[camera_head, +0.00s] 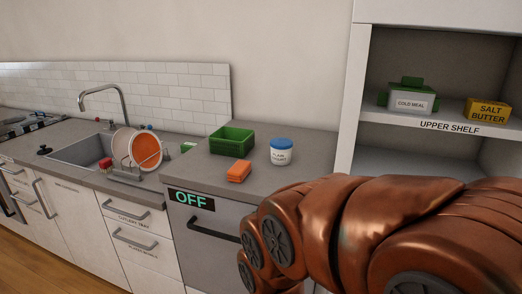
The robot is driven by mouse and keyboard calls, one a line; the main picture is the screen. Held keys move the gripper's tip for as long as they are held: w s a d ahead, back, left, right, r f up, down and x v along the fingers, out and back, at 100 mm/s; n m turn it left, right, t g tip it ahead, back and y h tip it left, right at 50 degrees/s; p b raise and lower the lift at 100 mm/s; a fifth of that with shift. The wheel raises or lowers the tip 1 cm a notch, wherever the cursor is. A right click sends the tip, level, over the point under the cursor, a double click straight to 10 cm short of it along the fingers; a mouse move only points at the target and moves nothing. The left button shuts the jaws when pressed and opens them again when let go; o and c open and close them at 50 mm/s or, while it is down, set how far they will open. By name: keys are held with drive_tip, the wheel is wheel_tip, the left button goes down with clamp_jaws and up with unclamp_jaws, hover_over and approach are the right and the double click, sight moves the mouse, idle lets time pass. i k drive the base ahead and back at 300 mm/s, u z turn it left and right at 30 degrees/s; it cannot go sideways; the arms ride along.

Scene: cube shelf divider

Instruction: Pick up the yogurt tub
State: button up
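The yogurt tub (281,156) is white with a blue lid and a dark printed label. It stands upright on the grey counter (315,160), right of the middle of the head view. My copper-coloured arm fills the lower right, in front of the counter. I cannot make out my gripper or its fingers in this view. Nothing is seen touching the tub.
An orange block-like item (238,171) and a green crate (232,141) stand left of the tub. Further left are a sink (85,150) and a dish rack with plates (146,148).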

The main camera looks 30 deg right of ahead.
sight(282, 148)
drive_tip(key=u, duration=1.6)
drive_tip(key=i, duration=2)
drive_tip(key=z, duration=2.65)
